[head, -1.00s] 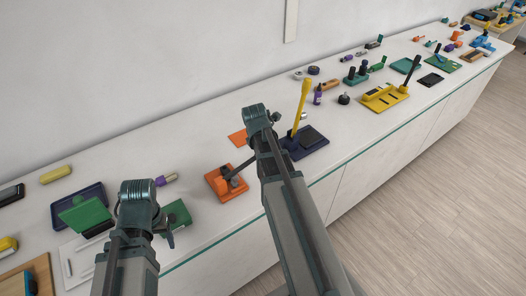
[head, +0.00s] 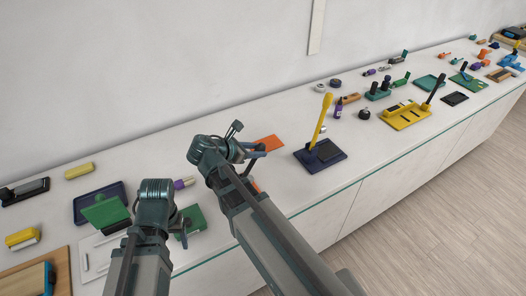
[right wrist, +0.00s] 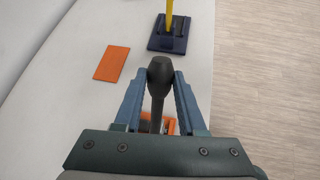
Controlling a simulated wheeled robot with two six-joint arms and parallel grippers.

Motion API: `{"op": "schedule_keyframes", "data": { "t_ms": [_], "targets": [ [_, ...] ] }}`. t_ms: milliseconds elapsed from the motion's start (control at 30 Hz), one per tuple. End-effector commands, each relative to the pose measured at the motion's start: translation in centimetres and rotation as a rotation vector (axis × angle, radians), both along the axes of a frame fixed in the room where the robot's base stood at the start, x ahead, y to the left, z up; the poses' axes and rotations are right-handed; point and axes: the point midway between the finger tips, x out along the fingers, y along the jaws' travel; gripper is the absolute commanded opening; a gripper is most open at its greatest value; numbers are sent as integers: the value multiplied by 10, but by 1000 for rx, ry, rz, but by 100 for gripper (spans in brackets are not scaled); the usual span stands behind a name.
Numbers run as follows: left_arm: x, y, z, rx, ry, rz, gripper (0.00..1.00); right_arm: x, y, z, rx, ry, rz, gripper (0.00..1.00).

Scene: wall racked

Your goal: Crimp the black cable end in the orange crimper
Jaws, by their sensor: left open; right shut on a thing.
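The orange crimper is mostly hidden by my right arm in the head view; a bit of its orange base (head: 255,185) shows. The base also shows below my right gripper in the right wrist view (right wrist: 170,127). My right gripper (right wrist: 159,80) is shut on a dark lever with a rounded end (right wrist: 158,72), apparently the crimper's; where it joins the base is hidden. The lever's end also seems to stick up in the head view (head: 237,126). My left gripper (head: 180,224) is open, low beside a green block (head: 192,219). I cannot make out the black cable end.
A flat orange plate (head: 268,143) lies behind the right gripper. A navy base with a yellow lever (head: 320,156) stands to its right. A navy tray (head: 88,200) and a yellow block (head: 78,171) lie at the left. The counter edge runs along the front.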

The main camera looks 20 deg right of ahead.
Motion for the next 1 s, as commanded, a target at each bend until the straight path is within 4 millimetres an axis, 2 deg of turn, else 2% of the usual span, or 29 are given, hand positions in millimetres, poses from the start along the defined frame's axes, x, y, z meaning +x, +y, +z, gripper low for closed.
{"op": "schedule_keyframes", "data": {
  "t_ms": [233, 733, 767, 900, 1000],
  "targets": [
    [0, 0, 6, 0, 0, 1, 69, -1, 13, 4, 12, -1, 0, 0],
    [0, 0, 6, 0, 0, 2, 69, -1, 15, 4, 13, -1, 0, 0],
    [0, 0, 6, 0, 0, 2, 69, -1, 15, 4, 13, -1, 0, 45],
    [0, 0, 6, 0, 0, 2, 69, -1, 15, 4, 10, -1, 0, 69],
    [0, 0, 6, 0, 0, 2, 69, -1, 14, 5, 10, -1, 0, 69]
  ]
}}
